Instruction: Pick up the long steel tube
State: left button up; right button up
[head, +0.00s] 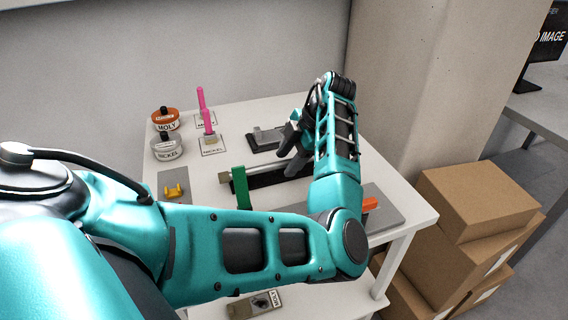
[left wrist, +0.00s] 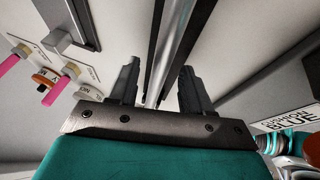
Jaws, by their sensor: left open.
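The long steel tube (left wrist: 171,62) runs away from me in the left wrist view, between the two fingers of my left gripper (left wrist: 158,82). The fingers are open, with a gap showing on each side of the tube. In the head view the left gripper (head: 291,150) is over the dark holder (head: 268,180) on the white table, and part of the tube (head: 262,168) shows left of it. My arm hides the tube's right end. My right gripper is not in view.
A green upright piece (head: 241,187) stands by the holder's left end. A grey fixture (head: 266,138) is behind it. A MOLY jar (head: 166,120), a NICKEL jar (head: 166,148) and pink sticks (head: 208,122) stand at the back left. Cardboard boxes (head: 478,200) are right of the table.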

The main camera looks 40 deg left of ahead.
pick_arm(q)
jog(key=shift+c, duration=0.4)
grip_shut()
jog(key=shift+r, duration=0.1)
notch_tip(320, 180, up, 20)
jog(key=p, duration=0.2)
jog(key=shift+p, duration=0.35)
